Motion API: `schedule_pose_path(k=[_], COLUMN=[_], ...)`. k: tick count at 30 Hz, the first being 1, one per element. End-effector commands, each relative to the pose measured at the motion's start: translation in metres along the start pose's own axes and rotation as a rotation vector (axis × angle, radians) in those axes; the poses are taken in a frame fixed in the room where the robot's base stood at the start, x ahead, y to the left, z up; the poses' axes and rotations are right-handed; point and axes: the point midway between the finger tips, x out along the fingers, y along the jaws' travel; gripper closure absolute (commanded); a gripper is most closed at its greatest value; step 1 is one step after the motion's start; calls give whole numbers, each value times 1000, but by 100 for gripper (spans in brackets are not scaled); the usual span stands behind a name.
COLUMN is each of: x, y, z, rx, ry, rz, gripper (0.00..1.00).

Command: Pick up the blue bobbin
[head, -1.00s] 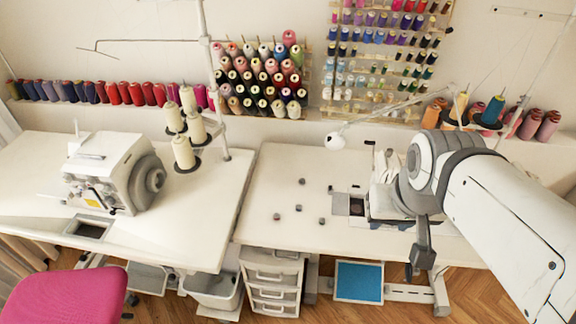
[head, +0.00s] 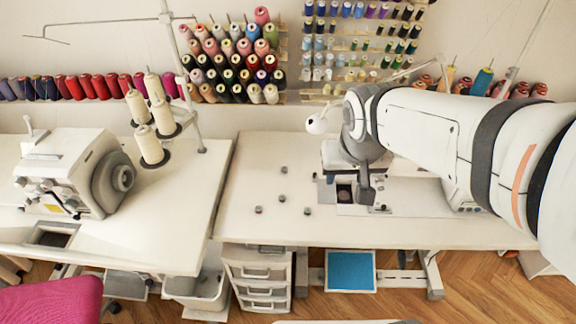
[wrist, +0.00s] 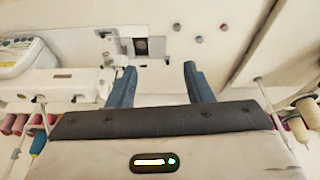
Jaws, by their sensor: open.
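Several small dark bobbins lie apart on the white table, left of the sewing machine's plate. In the head view there is a back bobbin (head: 284,170), a middle bobbin (head: 282,198), a left bobbin (head: 259,210) and a right bobbin (head: 307,210). They look greyish and tiny; I cannot tell which is blue. In the wrist view bobbins (wrist: 198,39) show beyond the fingertips, at the upper right. My gripper (wrist: 158,80) is open, with nothing between its two blue-grey fingers. In the head view it hangs over the machine area, right of the bobbins, partly hidden by my arm.
The white sewing table (head: 245,180) is clear around the bobbins. A sewing machine (head: 455,195) stands to the right, partly behind my arm. A serger (head: 75,170) and thread cones (head: 150,145) stand on the left table. Thread racks (head: 230,65) line the wall.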

Motion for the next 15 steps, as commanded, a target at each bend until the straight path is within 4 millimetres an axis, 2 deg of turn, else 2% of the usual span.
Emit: schedule_pose_path(k=[1, 6, 9, 12, 15], x=[50, 148, 198, 238, 263], y=[-12, -53, -79, -101, -116], z=[-6, -42, -57, -65, -71], rx=[-21, -70, -94, -114, -126], ry=[-3, 25, 39, 50, 59], rz=[-4, -22, -36, -48, -58], gripper=[54, 54, 54, 54, 54])
